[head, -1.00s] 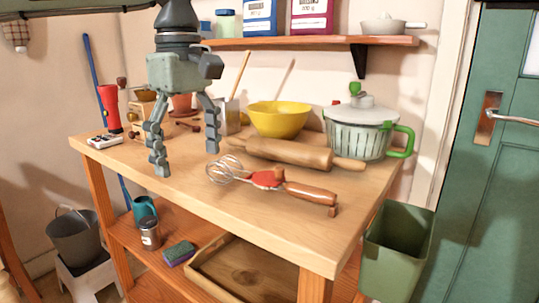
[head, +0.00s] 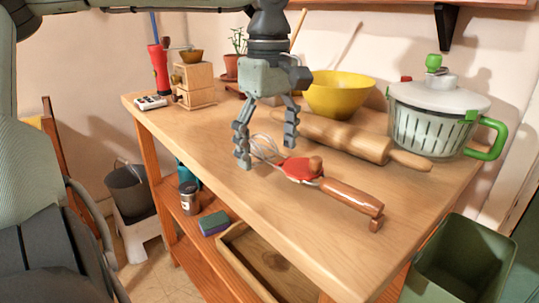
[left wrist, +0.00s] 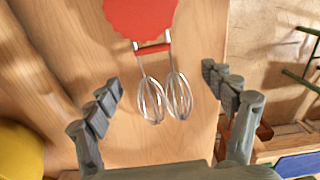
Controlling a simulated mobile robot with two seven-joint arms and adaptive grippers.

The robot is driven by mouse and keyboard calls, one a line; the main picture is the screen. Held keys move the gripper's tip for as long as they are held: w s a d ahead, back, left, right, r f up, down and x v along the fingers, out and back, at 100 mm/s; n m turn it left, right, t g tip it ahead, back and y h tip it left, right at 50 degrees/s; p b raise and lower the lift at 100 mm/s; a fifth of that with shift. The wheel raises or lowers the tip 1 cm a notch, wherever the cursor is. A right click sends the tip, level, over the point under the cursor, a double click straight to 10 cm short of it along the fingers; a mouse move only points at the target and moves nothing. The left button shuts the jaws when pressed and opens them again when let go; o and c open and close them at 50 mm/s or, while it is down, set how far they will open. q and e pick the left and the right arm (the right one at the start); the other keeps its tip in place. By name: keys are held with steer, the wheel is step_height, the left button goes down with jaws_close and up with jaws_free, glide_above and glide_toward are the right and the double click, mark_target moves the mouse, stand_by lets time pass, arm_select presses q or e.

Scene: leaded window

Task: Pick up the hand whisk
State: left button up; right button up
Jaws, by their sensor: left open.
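The hand whisk (head: 302,168) lies on the wooden worktop, with a red wheel, wire beaters and a brown wooden handle (head: 350,196) toward the right front. In the left wrist view its red wheel (left wrist: 140,15) is at the top edge and its two wire beaters (left wrist: 165,97) point down between my fingers. My left gripper (head: 267,158) is open above the beater end, fingers pointing down, one on each side of the beaters. Nothing is held. In the left wrist view the open fingers (left wrist: 165,90) stand apart from the beaters. My right gripper is not in view.
A rolling pin (head: 340,138) lies just behind the whisk. A yellow bowl (head: 340,95) and a salad spinner (head: 437,115) stand at the back. The worktop's (head: 205,135) front left is clear.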

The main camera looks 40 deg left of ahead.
arm_select(q)
steer(key=shift+f, duration=0.4)
steer(key=shift+c, duration=0.3)
steer(key=c, duration=1.4)
steer(key=shift+r, duration=0.1)
steer(key=shift+w+r, duration=0.1)
steer(key=shift+r, duration=0.5)
steer(key=r, duration=0.2)
steer(key=a+r, duration=0.1)
steer(key=shift+s+r, duration=0.25)
steer(key=shift+r, duration=0.1)
steer(key=s+a+r, duration=0.1)
steer(key=a+r, duration=0.1)
steer(key=a, duration=0.1)
steer(key=s+a+r, duration=0.1)
steer(key=a+r, duration=0.1)
steer(key=a, duration=0.1)
steer(key=s+a+r+b, duration=0.1)
steer(key=s+a+r, duration=0.1)
steer(key=a, duration=0.1)
steer(key=shift+a, duration=0.35)
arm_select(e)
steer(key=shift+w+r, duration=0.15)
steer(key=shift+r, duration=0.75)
